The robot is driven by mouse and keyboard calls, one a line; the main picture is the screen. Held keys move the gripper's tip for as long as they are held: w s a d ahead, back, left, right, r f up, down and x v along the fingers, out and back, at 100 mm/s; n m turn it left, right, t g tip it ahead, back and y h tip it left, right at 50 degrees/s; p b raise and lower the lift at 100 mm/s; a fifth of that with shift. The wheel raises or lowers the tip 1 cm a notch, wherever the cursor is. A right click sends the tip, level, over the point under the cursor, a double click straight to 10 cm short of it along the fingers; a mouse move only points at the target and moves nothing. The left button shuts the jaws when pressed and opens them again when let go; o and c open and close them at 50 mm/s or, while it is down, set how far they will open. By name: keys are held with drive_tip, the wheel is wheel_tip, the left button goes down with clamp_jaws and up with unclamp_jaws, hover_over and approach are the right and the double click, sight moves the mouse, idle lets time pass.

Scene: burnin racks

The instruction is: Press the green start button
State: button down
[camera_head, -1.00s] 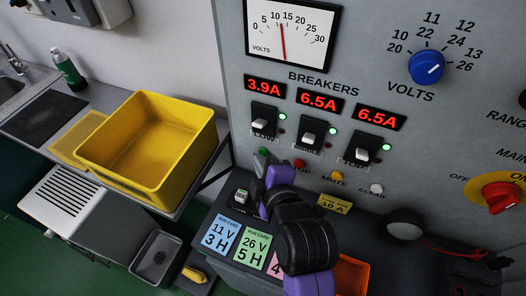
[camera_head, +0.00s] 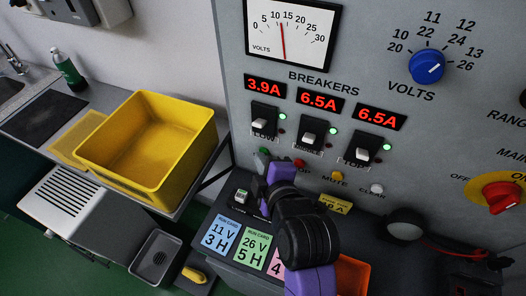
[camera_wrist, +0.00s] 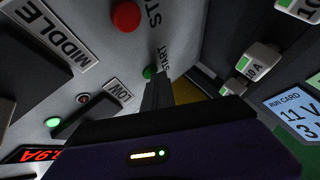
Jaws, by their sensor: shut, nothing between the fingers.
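The green start button (camera_wrist: 148,73) is a small round green cap on the grey panel, beside the printed word START in the wrist view. In the head view the green button (camera_head: 264,152) shows low on the panel, left of the red stop button (camera_head: 299,163). My gripper (camera_wrist: 158,84) is shut and empty. Its dark fingertips point at the panel right beside the green button and partly overlap its edge in the wrist view. I cannot tell whether they touch it. In the head view my wrist hides most of the fingers.
The red button (camera_wrist: 125,15) is near the green one. Breaker switches (camera_head: 311,131) sit above, with yellow (camera_head: 336,177) and white (camera_head: 376,188) buttons to the right. Run cards (camera_head: 254,252) lie on the ledge below. A yellow bin (camera_head: 150,185) stands at left.

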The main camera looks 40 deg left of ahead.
drive_tip(key=shift+s+d, duration=0.1)
drive_tip(key=shift+s, duration=0.05)
drive_tip(key=shift+s+d+p, duration=0.15)
drive_tip(key=shift+s+p, duration=0.15)
drive_tip(key=shift+s, duration=0.35)
drive_tip(key=shift+s+d+p, duration=0.2)
drive_tip(key=shift+s+p, duration=0.05)
drive_tip(key=shift+s, duration=0.55)
drive_tip(key=shift+s+d+p, duration=0.2)
drive_tip(key=shift+s+p, duration=0.1)
drive_tip(key=shift+s, duration=0.55)
drive_tip(key=shift+s+d+p, duration=0.2)
drive_tip(key=shift+s+p, duration=0.05)
drive_tip(key=shift+s, duration=0.55)
